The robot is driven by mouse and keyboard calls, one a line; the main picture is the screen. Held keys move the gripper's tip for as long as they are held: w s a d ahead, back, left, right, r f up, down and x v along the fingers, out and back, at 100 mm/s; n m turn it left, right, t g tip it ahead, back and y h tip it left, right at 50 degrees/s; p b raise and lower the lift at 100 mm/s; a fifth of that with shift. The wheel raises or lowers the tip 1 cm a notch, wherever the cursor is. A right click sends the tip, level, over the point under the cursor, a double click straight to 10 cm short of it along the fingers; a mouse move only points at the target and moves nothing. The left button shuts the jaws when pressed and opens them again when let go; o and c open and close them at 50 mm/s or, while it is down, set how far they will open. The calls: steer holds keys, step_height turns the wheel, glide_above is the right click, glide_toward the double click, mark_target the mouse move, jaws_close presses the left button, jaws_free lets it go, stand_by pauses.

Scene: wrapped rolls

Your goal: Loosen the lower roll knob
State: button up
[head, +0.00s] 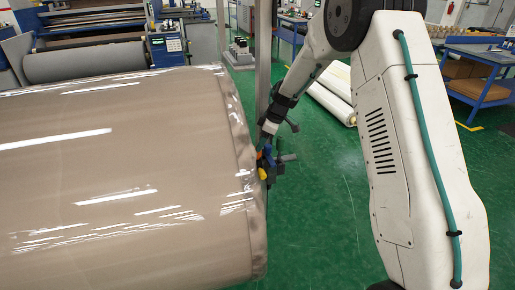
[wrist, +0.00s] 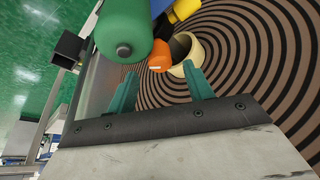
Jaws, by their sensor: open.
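The large brown wrapped roll (head: 125,170) fills the left of the head view; its spiral end face (wrist: 245,60) fills the right of the wrist view. A cream core tube (wrist: 197,55) sticks out of its centre. An orange knob (wrist: 159,63) is beside the core, with a blue part (wrist: 163,28) and a yellow part (wrist: 184,9) above it. I cannot tell for sure which is the lower roll knob. My gripper (wrist: 160,72) is open, its two teal fingers apart and pointing at the orange knob, with nothing visibly held. In the head view it is small beside the roll's end.
A green cylinder (wrist: 123,28) with a dark end is close to the left finger in the wrist view. A grey metal post (head: 263,60) stands behind my gripper. Green floor (head: 325,215) is free to the right of the roll. A white roll (head: 331,100) lies behind.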

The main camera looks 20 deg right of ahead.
steer(key=shift+x, duration=2.35)
steer(key=shift+a, duration=0.1)
steer(key=c, duration=1)
steer(key=shift+n+g+y, duration=0.3)
steer(key=shift+n+g, duration=0.3)
steer(key=shift+n, duration=1)
steer(key=o, duration=1)
steer(key=shift+r, duration=0.1)
steer(key=v, duration=0.7)
steer(key=shift+d+r, duration=0.2)
steer(key=shift+r, duration=0.15)
